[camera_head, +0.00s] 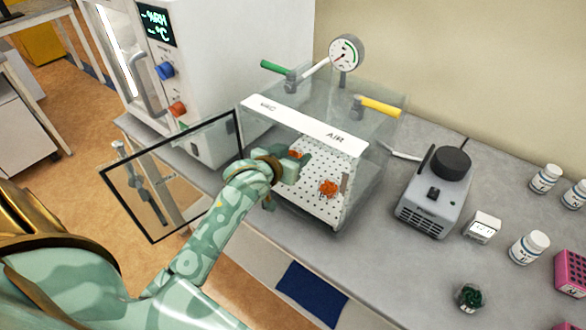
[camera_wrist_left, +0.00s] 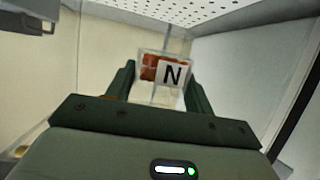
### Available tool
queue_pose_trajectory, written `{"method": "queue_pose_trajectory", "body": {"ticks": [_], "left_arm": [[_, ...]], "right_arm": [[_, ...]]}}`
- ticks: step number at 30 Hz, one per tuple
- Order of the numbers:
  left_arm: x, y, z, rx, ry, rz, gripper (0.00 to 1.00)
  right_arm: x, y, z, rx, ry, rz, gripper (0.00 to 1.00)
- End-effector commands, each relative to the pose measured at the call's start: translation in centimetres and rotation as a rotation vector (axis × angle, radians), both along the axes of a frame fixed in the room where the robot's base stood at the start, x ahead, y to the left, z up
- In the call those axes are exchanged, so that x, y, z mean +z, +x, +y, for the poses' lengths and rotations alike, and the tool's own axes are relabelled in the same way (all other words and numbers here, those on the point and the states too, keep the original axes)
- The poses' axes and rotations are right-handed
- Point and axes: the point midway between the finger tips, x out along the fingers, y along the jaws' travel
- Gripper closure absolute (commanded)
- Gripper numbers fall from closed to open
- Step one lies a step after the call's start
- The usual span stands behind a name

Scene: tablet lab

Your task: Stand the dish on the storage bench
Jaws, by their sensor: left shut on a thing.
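My left gripper (camera_head: 296,156) reaches through the open front of a clear vacuum chamber (camera_head: 375,160). It is shut on a small clear dish with orange-brown contents and a white label marked N; the dish (camera_wrist_left: 163,72) shows between the fingers in the left wrist view. In the head view the dish is mostly hidden by the gripper. Another orange lot (camera_head: 328,188) sits on the perforated shelf (camera_head: 312,205) to the right of the gripper; its container is hard to make out. I cannot tell which surface is the storage bench. My right gripper is out of view.
The chamber's framed glass door (camera_head: 152,240) stands open to the left, beside my arm. A grey pump (camera_head: 436,195), a small white box (camera_head: 482,227) and several white bottles (camera_head: 529,246) stand on the grey bench (camera_head: 400,275) to the right. A blue mat (camera_head: 312,293) lies in front.

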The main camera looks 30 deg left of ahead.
Motion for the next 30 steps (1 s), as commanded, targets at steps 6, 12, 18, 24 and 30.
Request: {"method": "queue_pose_trajectory", "body": {"ticks": [6, 12, 18, 24, 30], "left_arm": [[-4.2, 2.9, 1.7, 0.000, 0.000, 0.001, 0.75], [-5.8, 4.0, 2.4, 0.000, 0.000, 0.000, 0.75], [-8.4, 4.3, 2.6, 0.000, 0.001, 0.001, 0.75], [-8.6, 4.3, 2.6, -0.001, 0.001, -0.001, 0.75], [-9.0, 4.3, 2.6, -0.001, 0.001, 0.000, 0.75]], "right_arm": [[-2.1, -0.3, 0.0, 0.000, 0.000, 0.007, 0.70], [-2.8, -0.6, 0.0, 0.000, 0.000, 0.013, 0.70], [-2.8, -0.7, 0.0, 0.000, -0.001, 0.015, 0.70], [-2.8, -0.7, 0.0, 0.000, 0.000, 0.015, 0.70], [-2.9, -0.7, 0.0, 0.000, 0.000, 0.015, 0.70]]}}
